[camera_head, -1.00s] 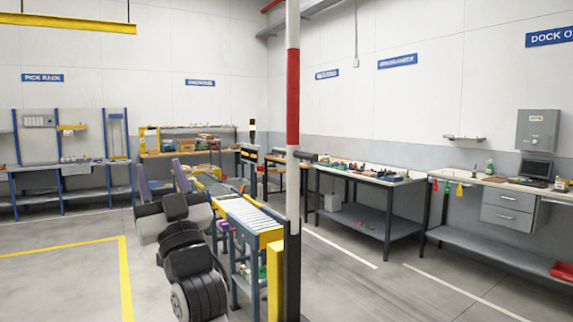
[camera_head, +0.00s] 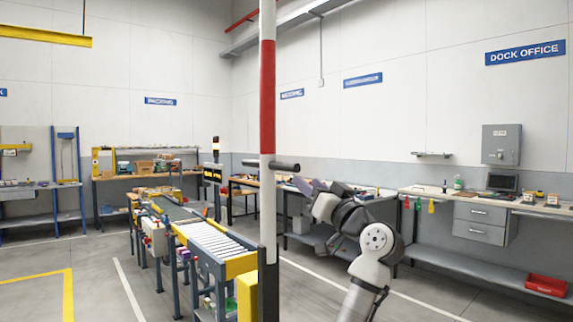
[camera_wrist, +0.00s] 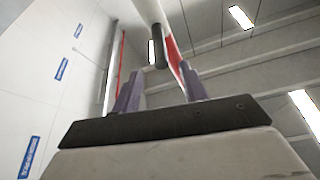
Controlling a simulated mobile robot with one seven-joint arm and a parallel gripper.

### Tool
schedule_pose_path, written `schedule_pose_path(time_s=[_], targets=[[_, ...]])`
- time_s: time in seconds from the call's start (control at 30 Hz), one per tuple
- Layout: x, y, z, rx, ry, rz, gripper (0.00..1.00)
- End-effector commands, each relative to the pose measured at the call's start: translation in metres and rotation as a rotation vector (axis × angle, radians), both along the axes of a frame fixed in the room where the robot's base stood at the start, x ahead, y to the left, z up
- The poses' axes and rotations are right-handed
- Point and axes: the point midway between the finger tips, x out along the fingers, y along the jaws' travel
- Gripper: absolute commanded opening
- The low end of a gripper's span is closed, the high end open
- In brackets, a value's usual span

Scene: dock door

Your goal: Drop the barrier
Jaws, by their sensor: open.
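The barrier is a red-and-white striped pole (camera_head: 267,95) standing upright in the middle of the head view, with a black lower part. A dark round bar (camera_head: 285,166) sticks out sideways from it at about mid-height. My gripper (camera_head: 308,184) is just right of the pole, close to the bar's end. In the wrist view, its two purple fingers (camera_wrist: 160,74) are apart, and the bar's dark end (camera_wrist: 160,58) shows between and beyond them. Whether the fingers reach around the bar is unclear. The pole (camera_wrist: 150,12) runs up behind it.
A roller conveyor (camera_head: 215,240) with a yellow end post (camera_head: 247,296) stands left of the pole. A workbench with drawers (camera_head: 480,225) and a red bin (camera_head: 546,285) is at the right. Open floor lies at the front left and between the pole and the benches.

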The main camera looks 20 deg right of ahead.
Motion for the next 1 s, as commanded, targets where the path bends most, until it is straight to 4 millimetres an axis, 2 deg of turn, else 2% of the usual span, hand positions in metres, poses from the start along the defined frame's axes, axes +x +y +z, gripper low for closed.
schedule_pose_path(time_s=[0.03,0.2,0.4,0.6,0.87,1.0], targets=[[0.011,0.005,0.009,0.001,0.003,0.004,0.43],[0.044,0.013,0.023,0.001,0.002,0.003,0.43],[0.072,0.02,0.033,0.001,0.001,0.001,0.43],[0.084,0.024,0.036,0.0,0.0,0.0,0.43],[0.085,0.024,0.035,0.0,0.0,-0.001,0.43],[0.085,0.024,0.035,0.0,0.0,-0.001,0.27]])
